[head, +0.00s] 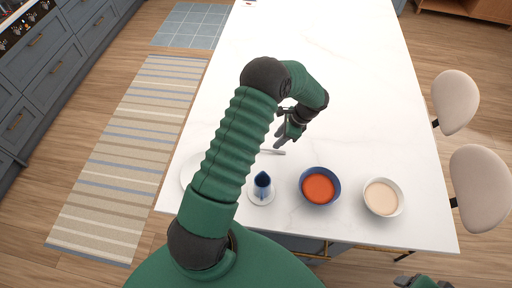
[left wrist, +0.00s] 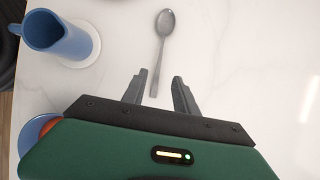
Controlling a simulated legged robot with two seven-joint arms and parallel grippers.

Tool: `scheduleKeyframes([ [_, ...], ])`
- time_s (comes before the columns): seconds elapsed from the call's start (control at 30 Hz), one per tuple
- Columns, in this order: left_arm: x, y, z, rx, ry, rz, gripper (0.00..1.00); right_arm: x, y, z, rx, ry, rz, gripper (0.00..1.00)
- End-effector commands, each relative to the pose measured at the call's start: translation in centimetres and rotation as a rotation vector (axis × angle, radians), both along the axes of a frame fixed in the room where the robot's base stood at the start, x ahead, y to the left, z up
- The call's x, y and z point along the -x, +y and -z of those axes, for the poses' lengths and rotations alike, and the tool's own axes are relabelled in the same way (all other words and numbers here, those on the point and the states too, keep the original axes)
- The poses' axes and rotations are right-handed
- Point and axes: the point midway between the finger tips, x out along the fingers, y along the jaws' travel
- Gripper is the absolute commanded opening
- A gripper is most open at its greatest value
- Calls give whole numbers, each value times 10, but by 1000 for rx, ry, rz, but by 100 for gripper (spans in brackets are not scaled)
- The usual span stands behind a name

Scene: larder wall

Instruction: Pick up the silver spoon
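The silver spoon (left wrist: 160,52) lies on the white counter in the left wrist view, bowl away from me, handle end towards my left gripper. My left gripper (left wrist: 157,86) is open, with its two fingers apart, one to each side of the handle's end in that view. Nothing shows gripped. In the head view the left gripper (head: 291,132) is above the counter, and part of the spoon (head: 273,152) shows beside it; the rest is hidden by my arm. My right gripper (head: 420,281) shows only in part at the bottom right edge.
A blue jug (head: 262,181) on a white saucer, a blue bowl (head: 334,177) of orange food and a white bowl (head: 399,205) of pale food stand near the front edge of the counter (head: 330,60). A white plate (head: 187,176) is partly behind my arm. The counter's far part is mostly clear.

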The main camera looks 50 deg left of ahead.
Motion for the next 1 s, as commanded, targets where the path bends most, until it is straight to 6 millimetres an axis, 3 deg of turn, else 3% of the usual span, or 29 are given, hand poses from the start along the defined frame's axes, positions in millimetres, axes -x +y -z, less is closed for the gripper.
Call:
scheduleKeyframes([
  [0.17, 6, 12, 22, 6, 1, -2, 35, 0, 0, -7, 0, 0, 1, 70],
  [0.37, 14, 19, 53, 13, 2, -4, 35, 0, 0, -30, 0, 0, 0, 70],
  [0.5, 17, 24, 71, 9, -2, -2, 35, 0, 0, -31, 0, 0, 0, 70],
  [1.0, 17, 21, 77, 8, -2, -1, 35, 0, 0, -26, 0, 0, 1, 70],
])
